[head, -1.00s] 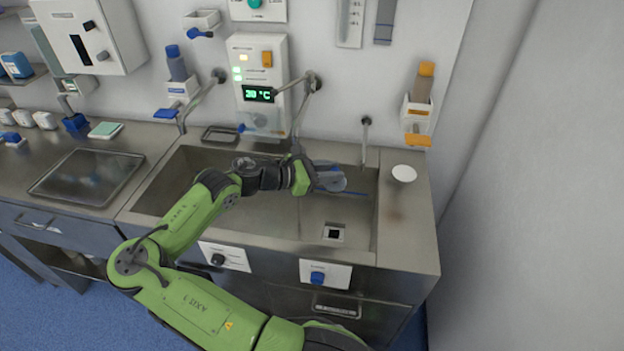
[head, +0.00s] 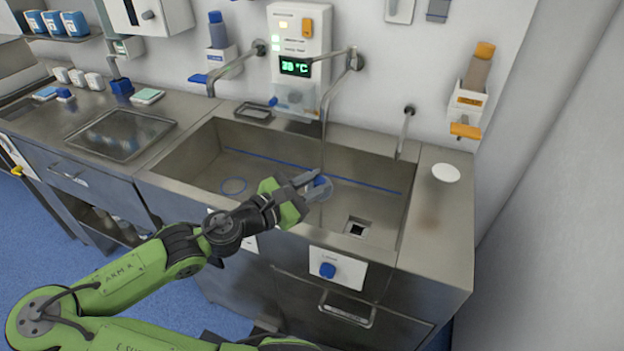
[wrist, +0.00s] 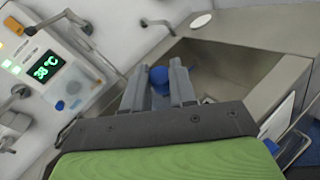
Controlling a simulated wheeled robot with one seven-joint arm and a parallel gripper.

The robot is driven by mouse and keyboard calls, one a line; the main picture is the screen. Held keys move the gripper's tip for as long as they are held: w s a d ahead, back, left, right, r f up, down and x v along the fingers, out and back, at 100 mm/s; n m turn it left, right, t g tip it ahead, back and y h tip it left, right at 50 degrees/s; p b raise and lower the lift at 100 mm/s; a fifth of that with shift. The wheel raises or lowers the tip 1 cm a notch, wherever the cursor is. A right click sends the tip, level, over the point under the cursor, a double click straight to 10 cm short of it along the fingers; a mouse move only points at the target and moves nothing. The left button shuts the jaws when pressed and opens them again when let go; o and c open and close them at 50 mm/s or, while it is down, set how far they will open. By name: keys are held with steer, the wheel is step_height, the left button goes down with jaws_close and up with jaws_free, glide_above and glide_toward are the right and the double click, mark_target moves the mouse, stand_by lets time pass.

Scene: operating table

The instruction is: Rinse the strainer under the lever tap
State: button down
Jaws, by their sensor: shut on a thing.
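My gripper (head: 308,182) is over the front-middle of the steel sink (head: 290,160), shut on the strainer (head: 321,191). The strainer looks grey and rounded with a blue part. In the wrist view its blue part (wrist: 158,76) shows between my two grey fingers (wrist: 157,88); the rest is mostly hidden by the fingers.
A panel (head: 298,45) reads about 38 °C. Other wall taps stand left (head: 235,68) and right (head: 404,130). A drain (head: 357,228) lies in the sink floor at right. A white disc (head: 446,173) is on the right counter.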

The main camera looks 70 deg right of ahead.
steer(key=shift+d+r+p, duration=0.15)
steer(key=shift+d+p, duration=0.35)
steer(key=shift+p, duration=0.4)
steer(key=w+d+f+b, duration=0.2)
steer(key=d+f, duration=0.1)
steer(key=d, duration=0.8)
steer(key=shift+w+d+b, duration=0.2)
steer(key=shift+w+b, duration=0.2)
